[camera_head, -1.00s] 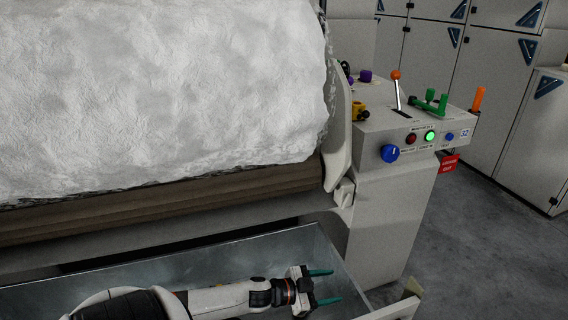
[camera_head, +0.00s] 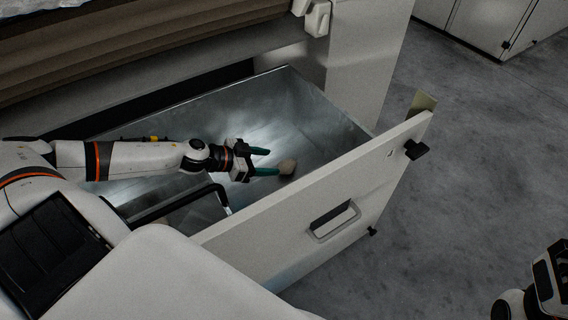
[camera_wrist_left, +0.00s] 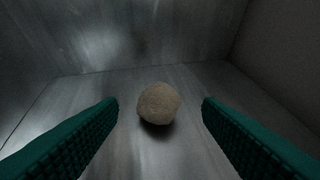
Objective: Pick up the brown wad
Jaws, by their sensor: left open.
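The brown wad (camera_head: 288,167) is a small, rounded, tan lump lying on the metal floor of an open drawer (camera_head: 330,118). In the left wrist view the wad (camera_wrist_left: 159,103) sits centred between the two green fingers, with a gap on each side. My left gripper (camera_head: 274,161) reaches into the drawer from the left with its fingers apart and empty. Its fingertips are close to the wad. In the head view the nearer finger partly overlaps the wad's left side. My right gripper's fingers do not show.
The drawer's white front panel (camera_head: 300,213) with a recessed handle stands on the near side, and its metal walls surround my gripper. The machine's housing (camera_head: 365,60) rises behind. Grey floor (camera_head: 470,150) lies open to the right. Part of my own body shows at lower right.

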